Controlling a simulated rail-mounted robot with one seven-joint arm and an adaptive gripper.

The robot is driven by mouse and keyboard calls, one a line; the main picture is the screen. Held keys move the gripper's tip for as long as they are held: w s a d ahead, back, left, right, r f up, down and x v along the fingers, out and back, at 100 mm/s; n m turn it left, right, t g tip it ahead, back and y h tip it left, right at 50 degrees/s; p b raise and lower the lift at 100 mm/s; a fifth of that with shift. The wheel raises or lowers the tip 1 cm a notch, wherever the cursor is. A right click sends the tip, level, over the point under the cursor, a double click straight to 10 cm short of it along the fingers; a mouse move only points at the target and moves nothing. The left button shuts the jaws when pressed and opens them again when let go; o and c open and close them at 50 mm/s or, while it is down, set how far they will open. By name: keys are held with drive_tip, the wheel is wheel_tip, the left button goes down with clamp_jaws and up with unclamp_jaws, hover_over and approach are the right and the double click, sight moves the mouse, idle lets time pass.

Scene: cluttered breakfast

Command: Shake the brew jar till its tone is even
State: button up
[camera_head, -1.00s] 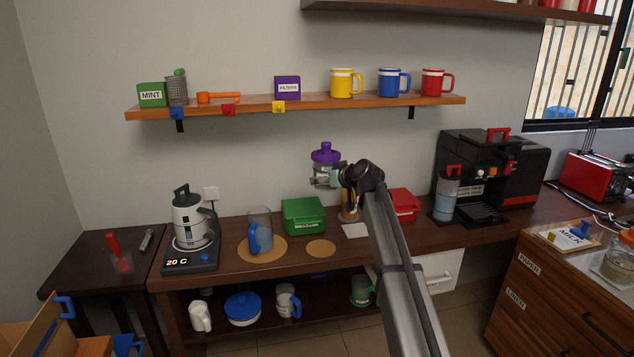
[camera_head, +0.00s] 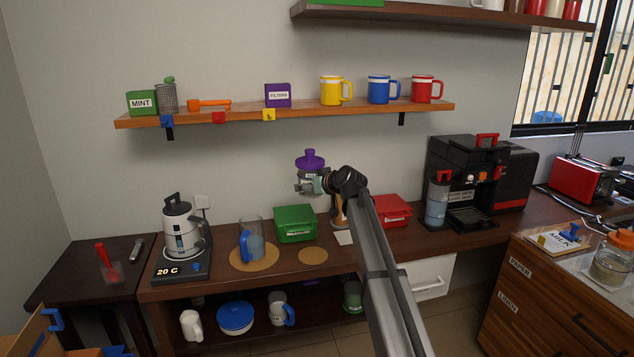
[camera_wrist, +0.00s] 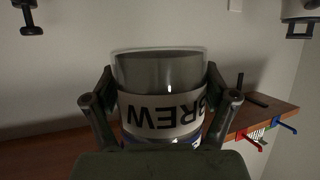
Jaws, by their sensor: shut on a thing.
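The brew jar (camera_head: 309,160) has a purple lid on top and hangs upright in the air above the counter. Its body is mostly covered by my gripper (camera_head: 313,184) in the head view. In the wrist view, my gripper (camera_wrist: 160,98) is shut on the jar, one finger on each side of a pale band reading BREW. That lettering is upside down there, and the clear grey glass (camera_wrist: 158,70) shows above the band. The lid is hidden behind my gripper in the wrist view. I cannot tell the evenness of the tone inside.
Below stand a kettle (camera_head: 182,229) on a base reading 20 C, a blue-handled jug (camera_head: 251,240), a green box (camera_head: 295,223) and a red box (camera_head: 391,211). A wall shelf (camera_head: 220,117) with mugs and boxes is behind and above. A coffee machine (camera_head: 468,170) stands right.

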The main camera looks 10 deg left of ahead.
drive_tip(key=a, duration=0.2)
drive_tip(key=shift+a+r, duration=0.1)
drive_tip(key=shift+a, duration=0.25)
drive_tip(key=shift+d+b, duration=0.75)
drive_tip(key=shift+d, duration=1.65)
drive_tip(key=a, duration=0.5)
drive_tip(key=d+b, duration=0.1)
drive_tip(key=d, duration=0.4)
drive_tip(key=shift+d, duration=0.1)
